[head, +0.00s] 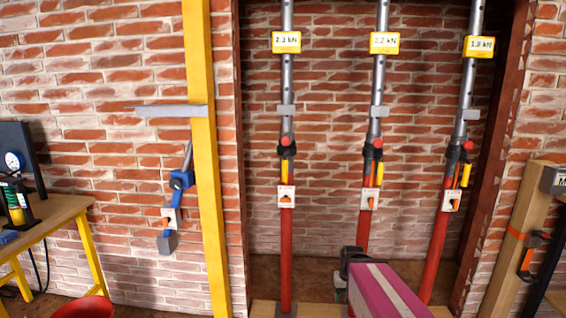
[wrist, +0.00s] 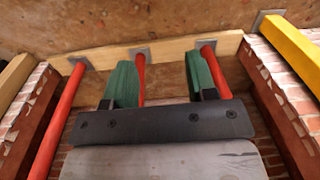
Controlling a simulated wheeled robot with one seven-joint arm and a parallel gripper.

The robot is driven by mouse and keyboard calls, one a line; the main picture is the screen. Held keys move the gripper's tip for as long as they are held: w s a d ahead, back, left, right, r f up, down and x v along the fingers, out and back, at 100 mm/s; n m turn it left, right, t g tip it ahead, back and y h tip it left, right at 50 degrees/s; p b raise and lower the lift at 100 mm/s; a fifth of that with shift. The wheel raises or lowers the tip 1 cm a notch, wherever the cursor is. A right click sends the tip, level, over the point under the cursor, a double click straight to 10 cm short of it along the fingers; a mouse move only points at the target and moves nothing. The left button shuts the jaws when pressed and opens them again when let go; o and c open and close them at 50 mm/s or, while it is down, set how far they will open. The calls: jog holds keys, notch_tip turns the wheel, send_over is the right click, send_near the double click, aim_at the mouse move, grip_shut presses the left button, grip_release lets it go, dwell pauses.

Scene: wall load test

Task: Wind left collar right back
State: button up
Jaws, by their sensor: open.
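Three steel props with red lower tubes stand side by side in a brick recess. The left prop (head: 286,240) has a dark collar (head: 287,150) with a red knob above it and a yellow handle hanging below. Its yellow load display (head: 286,42) seems to read 2.3 kN. My gripper (wrist: 161,78) is open, with green fingers spread and nothing held. In the wrist view the middle red tube and the right-hand red tube (wrist: 215,70) show beyond the fingers, apart from them as far as I can tell. In the head view my arm is low, before the middle prop's foot.
The middle prop (head: 376,90) and right prop (head: 432,240) have similar collars, with displays near 2.2 and 1.8 kN. A yellow post (head: 205,160) with a grey bracket stands left. A bench (head: 50,222) is far left. A timber sill (wrist: 100,55) holds the prop feet.

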jog(key=w+a+r+n+t+y, duration=0.2)
jog(key=w+a+r+n+y, duration=0.1)
jog(key=w+a+r, duration=0.3)
jog(key=n+t+y, duration=0.6)
jog(key=n+y, duration=0.3)
jog(key=y, duration=0.3)
send_near(285, 159)
notch_tip(285, 159, down, 5)
jog(key=w+a, duration=0.1)
jog(key=x, duration=1.1)
jog(key=shift+r, duration=0.2)
jog(key=shift+d, duration=0.1)
grip_shut()
